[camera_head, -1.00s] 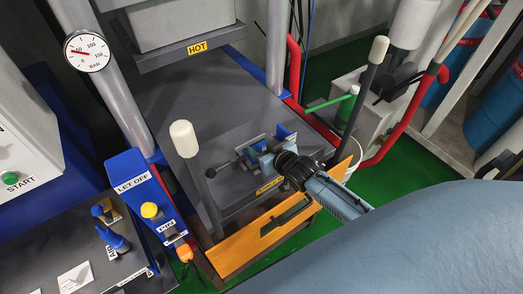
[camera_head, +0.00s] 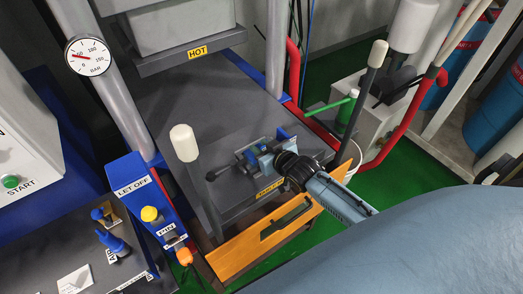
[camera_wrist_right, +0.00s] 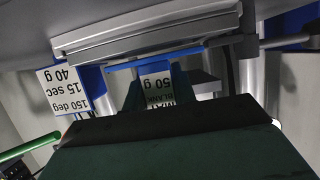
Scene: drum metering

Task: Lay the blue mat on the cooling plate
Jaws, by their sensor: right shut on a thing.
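My right gripper (camera_head: 257,154) reaches in from the right over the dark cooling plate (camera_head: 230,190), which has a yellow label on its front edge. The gripper is shut low near the plate, and its light blue fingertips show. A small patch of the blue mat (camera_head: 284,133) seems to show behind the gripper; the hand hides most of it. I cannot tell whether it touches the plate. In the right wrist view a blue strip (camera_wrist_right: 145,65) and an upside-down white card (camera_wrist_right: 157,88) show beyond the dark fingers. My left gripper is not in view.
The press bed with a HOT label (camera_head: 197,50) stands behind. An orange ledge (camera_head: 240,255) runs in front. A LET OFF panel (camera_head: 130,180) stands left; red pipes run right.

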